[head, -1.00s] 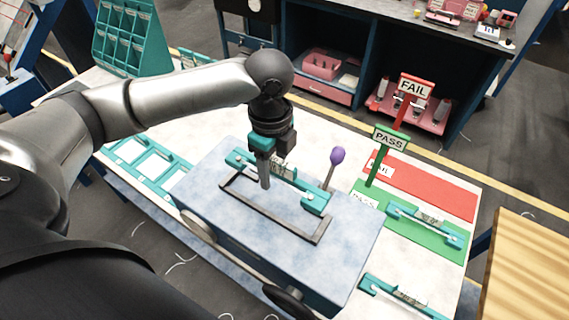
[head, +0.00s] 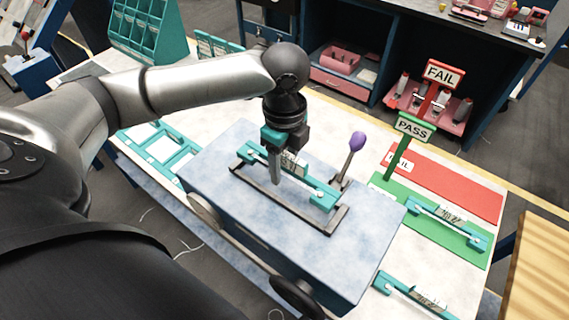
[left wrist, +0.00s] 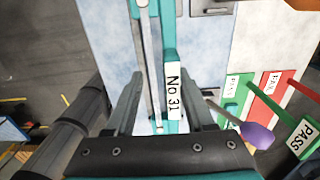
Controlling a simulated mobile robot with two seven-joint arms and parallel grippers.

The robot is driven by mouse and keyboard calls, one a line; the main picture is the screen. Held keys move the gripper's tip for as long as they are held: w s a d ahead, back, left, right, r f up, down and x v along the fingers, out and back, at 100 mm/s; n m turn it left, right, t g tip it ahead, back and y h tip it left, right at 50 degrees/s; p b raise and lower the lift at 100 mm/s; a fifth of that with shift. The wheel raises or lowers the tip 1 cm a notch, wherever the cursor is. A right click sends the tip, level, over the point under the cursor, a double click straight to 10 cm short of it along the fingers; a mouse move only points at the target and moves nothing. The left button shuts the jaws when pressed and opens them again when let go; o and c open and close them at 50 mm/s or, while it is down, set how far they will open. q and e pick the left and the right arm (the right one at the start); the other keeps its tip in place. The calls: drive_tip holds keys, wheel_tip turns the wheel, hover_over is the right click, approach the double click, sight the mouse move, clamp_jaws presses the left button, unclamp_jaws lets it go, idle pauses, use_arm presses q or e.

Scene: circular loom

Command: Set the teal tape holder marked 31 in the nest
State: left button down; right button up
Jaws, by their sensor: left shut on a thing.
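The teal tape holder marked 31 (head: 324,196) is in my left gripper (head: 276,182), which is shut on its middle. Its label, "No 31" (left wrist: 173,92), reads clearly in the left wrist view, between the fingers. The nest, a dark rectangular frame (head: 297,212), lies on top of the pale blue block. The holder runs roughly along the nest's length, over its far side. It looks slightly above the nest, but I cannot tell whether they touch. My right gripper is out of view.
A purple-knobbed lever (head: 356,142) stands close behind the holder's right end. To the right are a green PASS mat (head: 402,195) with a teal holder on it and a red FAIL mat (head: 460,185). Another teal holder (head: 415,296) lies at the front right. A teal rack (head: 142,25) stands at back left.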

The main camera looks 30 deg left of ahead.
sight(284, 170)
use_arm(q)
wheel_tip(284, 170, down, 2)
drive_tip(key=shift+f+b, duration=0.1)
drive_tip(key=shift+b, duration=1)
drive_tip(key=shift+r, duration=0.2)
drive_tip(key=shift+f, duration=0.2)
drive_tip(key=shift+f, duration=0.75)
drive_tip(key=shift+f, duration=0.1)
drive_tip(key=shift+f, duration=0.25)
drive_tip(key=shift+f, duration=0.3)
drive_tip(key=shift+s, duration=0.1)
